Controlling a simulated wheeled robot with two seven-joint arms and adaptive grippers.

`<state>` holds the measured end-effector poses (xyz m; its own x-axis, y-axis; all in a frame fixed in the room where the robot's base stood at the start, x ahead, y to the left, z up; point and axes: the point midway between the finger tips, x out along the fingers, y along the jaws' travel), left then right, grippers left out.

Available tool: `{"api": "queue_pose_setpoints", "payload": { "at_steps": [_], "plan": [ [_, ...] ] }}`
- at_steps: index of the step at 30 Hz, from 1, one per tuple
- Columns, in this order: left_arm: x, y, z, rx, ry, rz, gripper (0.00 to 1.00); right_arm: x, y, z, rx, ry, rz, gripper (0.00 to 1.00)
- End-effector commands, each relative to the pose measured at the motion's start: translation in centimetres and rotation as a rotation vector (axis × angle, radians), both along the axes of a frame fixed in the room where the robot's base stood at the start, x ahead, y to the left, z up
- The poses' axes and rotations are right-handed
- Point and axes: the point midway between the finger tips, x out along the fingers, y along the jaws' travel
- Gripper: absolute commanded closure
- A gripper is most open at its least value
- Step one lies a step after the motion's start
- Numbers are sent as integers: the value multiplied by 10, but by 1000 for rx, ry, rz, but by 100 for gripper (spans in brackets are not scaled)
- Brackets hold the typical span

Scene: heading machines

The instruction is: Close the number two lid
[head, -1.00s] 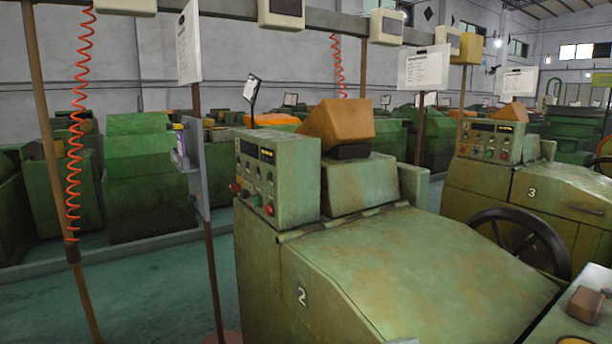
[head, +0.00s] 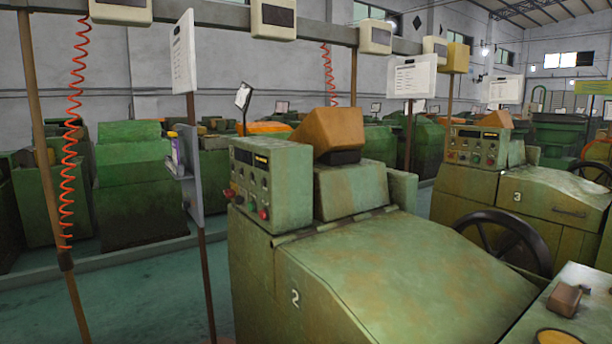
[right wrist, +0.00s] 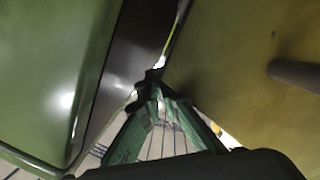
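The number two machine (head: 262,270) stands in the middle of the head view, with a white "2" on its front. Its broad sloping green lid (head: 405,270) lies flat on the machine body, with its hinge edge below the control box. No open gap shows along the part of the lid in view; its lower end is cut off by the frame. In the right wrist view my right gripper (right wrist: 154,82) points between a green panel at left and a yellow-green surface at right. Its fingertips appear together, with nothing seen between them. My left gripper is not in view.
The control box (head: 270,185) and an orange-brown hopper (head: 330,130) stand behind the lid. A black handwheel (head: 510,240) and the number three machine (head: 545,200) are to the right. A post with a grey panel (head: 190,170) stands at left. Open floor lies at lower left.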

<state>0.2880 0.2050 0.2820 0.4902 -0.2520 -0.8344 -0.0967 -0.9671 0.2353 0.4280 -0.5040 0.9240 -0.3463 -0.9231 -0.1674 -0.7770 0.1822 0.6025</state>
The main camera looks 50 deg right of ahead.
Motion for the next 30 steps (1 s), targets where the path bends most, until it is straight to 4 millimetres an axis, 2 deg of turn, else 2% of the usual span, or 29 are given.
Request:
{"api": "queue_pose_setpoints", "payload": {
  "at_steps": [1, 10, 14, 24, 30],
  "plan": [
    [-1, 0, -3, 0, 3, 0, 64, -3, 0, -15, 35, 1, -13, 100],
    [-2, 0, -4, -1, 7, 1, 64, -2, 1, -16, 37, 5, -13, 100],
    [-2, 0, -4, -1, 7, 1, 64, 2, 11, -14, 36, 6, -10, 100],
    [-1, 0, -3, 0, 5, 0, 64, 29, 76, 6, 12, 6, 6, 100],
    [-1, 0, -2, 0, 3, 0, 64, 38, 103, 16, 2, 4, 2, 100]
  ]
}}
